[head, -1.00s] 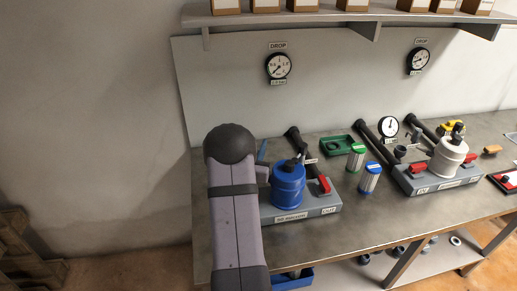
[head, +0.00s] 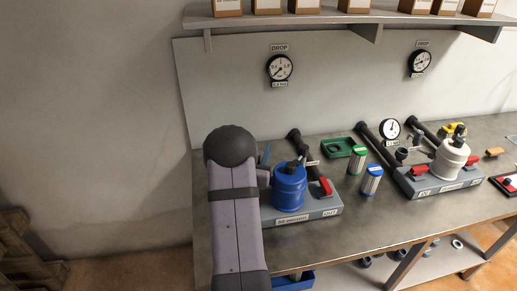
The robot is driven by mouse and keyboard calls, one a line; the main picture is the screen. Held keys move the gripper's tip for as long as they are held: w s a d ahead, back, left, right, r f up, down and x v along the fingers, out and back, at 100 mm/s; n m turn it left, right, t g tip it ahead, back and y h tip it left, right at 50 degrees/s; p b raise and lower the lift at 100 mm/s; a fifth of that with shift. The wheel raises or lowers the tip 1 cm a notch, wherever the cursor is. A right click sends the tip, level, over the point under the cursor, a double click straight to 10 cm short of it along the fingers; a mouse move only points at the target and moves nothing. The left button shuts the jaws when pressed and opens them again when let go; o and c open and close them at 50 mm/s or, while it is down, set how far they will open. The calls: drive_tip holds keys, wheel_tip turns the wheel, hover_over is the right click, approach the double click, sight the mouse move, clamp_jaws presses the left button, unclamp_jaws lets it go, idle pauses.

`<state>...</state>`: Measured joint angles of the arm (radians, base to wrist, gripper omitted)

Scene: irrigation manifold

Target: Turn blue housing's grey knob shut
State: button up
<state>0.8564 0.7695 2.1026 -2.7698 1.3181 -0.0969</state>
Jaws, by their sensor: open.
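The blue housing (head: 289,190) stands upright on a grey base block with an OUT label at its right end. A dark cap (head: 291,168) sits on its top, and a small grey part (head: 303,160) shows beside the cap; I cannot tell if this is the grey knob. A red handle (head: 326,187) is on the right of the base. My arm stands just left of the housing and covers the left end of the base. My gripper cannot be made out; it is hidden behind my arm or the housing.
A green canister (head: 357,160) and a blue canister (head: 371,180) stand right of the base, with a green tray (head: 337,147) behind. A white housing (head: 449,160) stands farther right. Dark pipes run behind. The bench (head: 340,220) is bare in front.

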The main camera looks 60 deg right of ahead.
drive_tip(key=b+v, duration=0.1)
drive_tip(key=v, duration=0.5)
drive_tip(key=shift+a+b, duration=0.25)
drive_tip(key=shift+b, duration=0.1)
